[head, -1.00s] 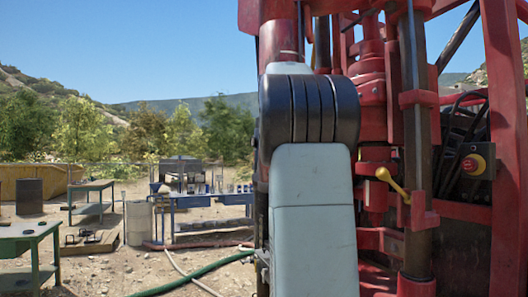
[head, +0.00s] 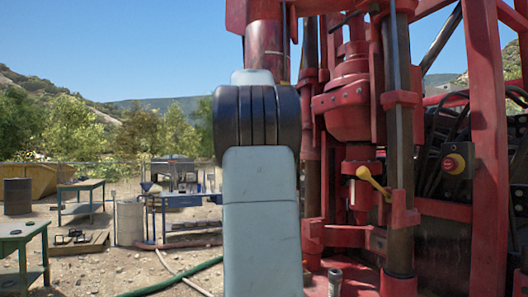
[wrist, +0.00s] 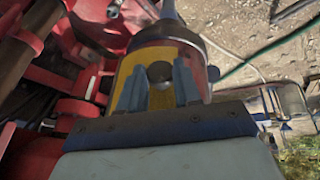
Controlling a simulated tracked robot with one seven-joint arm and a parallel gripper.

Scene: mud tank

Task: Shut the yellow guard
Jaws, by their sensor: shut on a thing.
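In the wrist view the yellow guard (wrist: 160,98) shows as a curved yellow surface with a dark rim, just beyond my fingers. A dark round knob (wrist: 159,72) sits between my two blue-grey fingertips. My gripper (wrist: 157,75) is shut on this knob, which appears to be on the guard; the contact itself is partly hidden by the fingers. In the head view my own arm stands in front of the rig, and the gripper and guard are hidden behind it.
The red drilling rig (head: 488,140) fills the right side, with a yellow-handled lever (head: 372,182) and a red stop button (head: 453,162). A green table (head: 25,235), a blue bench (head: 185,203) and a green hose (head: 175,276) lie left.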

